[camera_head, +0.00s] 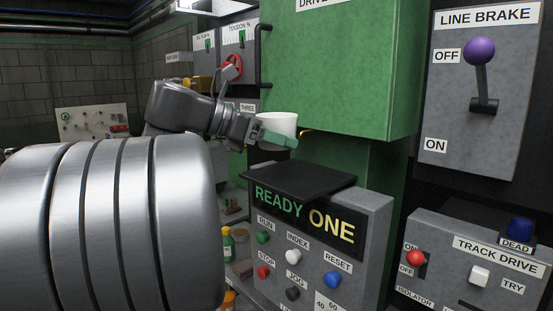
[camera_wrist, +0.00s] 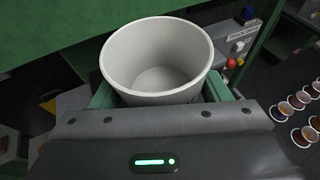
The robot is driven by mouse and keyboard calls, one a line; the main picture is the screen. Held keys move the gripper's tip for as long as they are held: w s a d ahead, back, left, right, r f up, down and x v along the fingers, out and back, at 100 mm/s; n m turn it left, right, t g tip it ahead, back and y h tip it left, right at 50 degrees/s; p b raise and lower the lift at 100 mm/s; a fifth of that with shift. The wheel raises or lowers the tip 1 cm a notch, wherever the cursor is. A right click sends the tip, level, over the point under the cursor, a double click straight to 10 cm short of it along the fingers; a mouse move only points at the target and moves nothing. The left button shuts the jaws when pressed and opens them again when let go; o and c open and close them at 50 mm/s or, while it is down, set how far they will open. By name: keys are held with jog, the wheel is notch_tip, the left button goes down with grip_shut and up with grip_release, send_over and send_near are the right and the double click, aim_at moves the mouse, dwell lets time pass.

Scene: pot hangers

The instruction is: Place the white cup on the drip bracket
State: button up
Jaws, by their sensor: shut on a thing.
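The white cup (camera_head: 279,123) is held upright by my gripper (camera_head: 277,138), in front of the green machine housing. In the wrist view the white cup (camera_wrist: 157,62) is seen from above, empty inside, with the green fingers of my gripper (camera_wrist: 158,92) on both sides of it. The fingers are shut on the cup. The cup is above and behind the black top of the READY ONE control box in the head view, apart from it. I cannot make out the drip bracket with certainty; a small yellow part (camera_head: 305,133) shows just right of the cup.
The green housing (camera_head: 340,75) rises right of the cup. The control box (camera_head: 330,230) with its black top plate (camera_head: 300,180) stands below. A red valve handle (camera_head: 232,66) is behind my arm. Bottles (camera_head: 227,245) stand low left. Several small filled cups (camera_wrist: 300,105) show in the wrist view.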

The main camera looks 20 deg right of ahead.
jog(key=p, duration=0.1)
send_over(295, 175)
jog(key=shift+s+a+r, duration=0.1)
jog(key=shift+s, duration=0.05)
notch_tip(295, 175, down, 3)
jog(key=shift+a+r, duration=0.1)
jog(key=shift+r, duration=0.1)
jog(key=shift+a+f, duration=0.1)
jog(key=shift+f, duration=0.5)
jog(key=shift+d+f+p, duration=0.15)
jog(key=shift+f+p, duration=0.15)
jog(key=shift+f, duration=0.55)
jog(key=shift+d+f+p, duration=0.1)
jog(key=shift+f+p, duration=0.2)
jog(key=shift+f, duration=0.55)
jog(key=shift+f, duration=0.2)
jog(key=o, duration=1)
jog(key=shift+o, duration=0.3)
